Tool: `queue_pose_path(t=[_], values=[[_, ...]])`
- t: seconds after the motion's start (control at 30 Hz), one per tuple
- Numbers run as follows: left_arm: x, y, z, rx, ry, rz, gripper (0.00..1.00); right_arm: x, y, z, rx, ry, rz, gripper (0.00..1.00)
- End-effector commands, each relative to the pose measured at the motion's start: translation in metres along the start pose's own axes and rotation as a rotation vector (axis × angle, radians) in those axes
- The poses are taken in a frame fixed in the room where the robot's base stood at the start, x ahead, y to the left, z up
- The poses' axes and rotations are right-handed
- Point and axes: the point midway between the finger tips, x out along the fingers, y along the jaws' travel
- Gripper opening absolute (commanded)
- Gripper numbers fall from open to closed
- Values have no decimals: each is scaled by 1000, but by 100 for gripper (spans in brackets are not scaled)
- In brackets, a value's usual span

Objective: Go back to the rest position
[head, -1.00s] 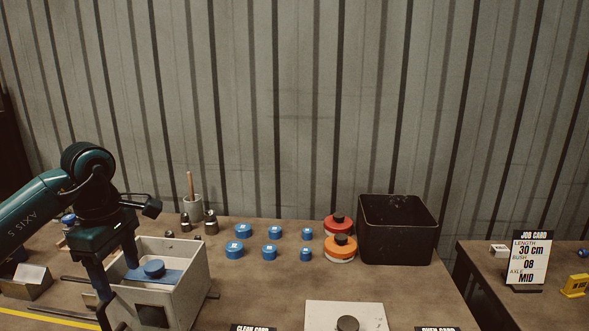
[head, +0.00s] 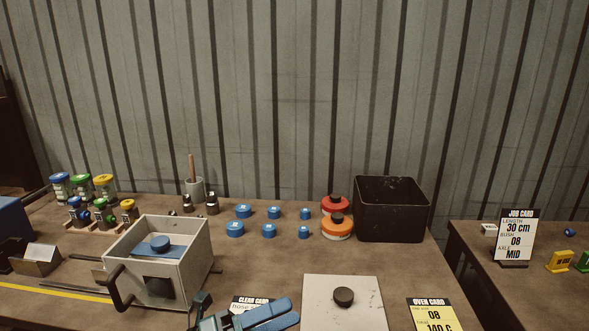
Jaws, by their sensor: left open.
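My left gripper (head: 276,313) shows at the bottom edge, just left of the middle, in the head view. Its blue-green fingers point right and are open, with nothing seen between them. That box has a black handle and a blue plate with a round blue knob inside. The rest of the left arm is cut off below the picture. My right gripper is out of view.
A grey plate with a black knob (head: 343,297) lies to the right of the gripper, beside the oven card (head: 432,314). Several blue round pieces, a red and an orange disc (head: 337,229) and a black bin (head: 391,211) stand behind. The job card (head: 517,240) stands on the right table.

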Motion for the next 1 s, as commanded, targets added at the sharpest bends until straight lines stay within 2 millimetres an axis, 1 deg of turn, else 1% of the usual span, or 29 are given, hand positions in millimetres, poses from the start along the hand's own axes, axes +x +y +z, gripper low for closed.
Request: queue_pose_path(t=[0.03, 0.07, 0.13, 0.17, 0.2, 0.23, 0.27, 0.3, 0.37, 0.4, 0.5, 0.6, 0.7, 0.8, 1.0], values=[[-10, 10, 1, -181, -157, -8, 63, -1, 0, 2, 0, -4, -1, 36], [-17, 16, 4, -284, -249, -10, 63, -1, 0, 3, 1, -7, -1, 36], [-41, 37, 6, -532, -463, -8, 63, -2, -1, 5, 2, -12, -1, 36], [-53, 48, 4, -640, -555, -3, 63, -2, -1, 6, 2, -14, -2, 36], [-72, 64, -1, -784, -676, 4, 63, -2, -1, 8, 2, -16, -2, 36], [-86, 77, -8, -892, -767, 11, 63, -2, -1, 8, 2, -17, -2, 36], [-102, 90, -16, -1000, -859, 19, 63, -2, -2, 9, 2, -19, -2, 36], [-123, 106, -31, -1139, -976, 31, 63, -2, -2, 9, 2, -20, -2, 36], [-150, 125, -56, -1320, -1130, 48, 63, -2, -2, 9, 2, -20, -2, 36], [-165, 136, -74, -1425, -1218, 60, 63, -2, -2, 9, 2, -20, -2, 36], [-195, 152, -114, -1626, -1393, 85, 63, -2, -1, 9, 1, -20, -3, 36], [-212, 159, -143, -1752, -1504, 102, 63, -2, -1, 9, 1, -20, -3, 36], [-220, 161, -157, -1812, -1558, 112, 63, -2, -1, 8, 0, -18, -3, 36], [-222, 162, -161, -1829, -1572, 113, 63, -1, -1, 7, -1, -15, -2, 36], [-221, 162, -160, -1825, -1569, 115, 63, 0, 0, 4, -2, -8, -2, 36]])
